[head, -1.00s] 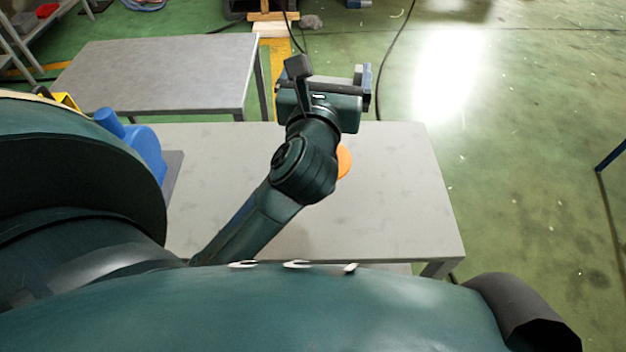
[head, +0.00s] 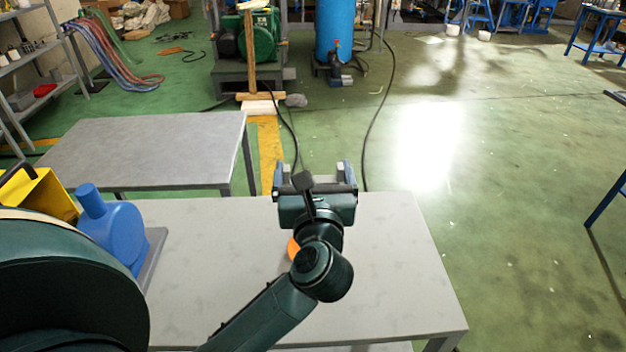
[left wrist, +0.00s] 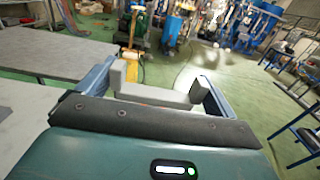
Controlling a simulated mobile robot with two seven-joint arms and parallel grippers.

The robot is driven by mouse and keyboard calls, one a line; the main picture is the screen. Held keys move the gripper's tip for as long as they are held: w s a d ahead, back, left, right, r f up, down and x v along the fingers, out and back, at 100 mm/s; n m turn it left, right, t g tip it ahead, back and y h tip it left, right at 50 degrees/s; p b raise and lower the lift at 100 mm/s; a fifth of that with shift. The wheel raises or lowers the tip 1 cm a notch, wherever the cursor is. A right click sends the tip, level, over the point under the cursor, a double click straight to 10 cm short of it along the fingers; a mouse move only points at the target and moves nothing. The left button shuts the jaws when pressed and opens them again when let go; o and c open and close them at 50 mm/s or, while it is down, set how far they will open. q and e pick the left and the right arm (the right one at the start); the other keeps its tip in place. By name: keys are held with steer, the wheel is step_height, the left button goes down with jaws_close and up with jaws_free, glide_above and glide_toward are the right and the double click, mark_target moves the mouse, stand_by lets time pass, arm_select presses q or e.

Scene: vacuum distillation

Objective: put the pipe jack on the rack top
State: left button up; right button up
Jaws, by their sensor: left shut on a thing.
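My left gripper (head: 314,170) is over the far edge of the near grey table, its blue fingers pointing away from me. It is shut on a light grey piece, which I take to be the pipe jack (left wrist: 155,95); this spans between the fingers in the left wrist view. Most of it is hidden behind the gripper body in the head view. An orange thing (head: 293,249) shows beside my wrist, partly hidden; I cannot tell whether it belongs to the held piece. A grey shelf rack (head: 32,98) stands at the far left. My right gripper is out of view.
The near table (head: 400,290) is bare on its right. A blue pump-like body (head: 115,235) and a yellow part (head: 35,195) are at left. Another bare grey table (head: 145,150) stands behind. A green machine (head: 255,40) and a blue tank (head: 335,30) stand farther back.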

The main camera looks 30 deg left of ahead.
arm_select(q)
steer(key=shift+f, duration=0.4)
steer(key=shift+f, duration=0.2)
steer(key=o, duration=1.7)
steer(key=shift+o, duration=0.2)
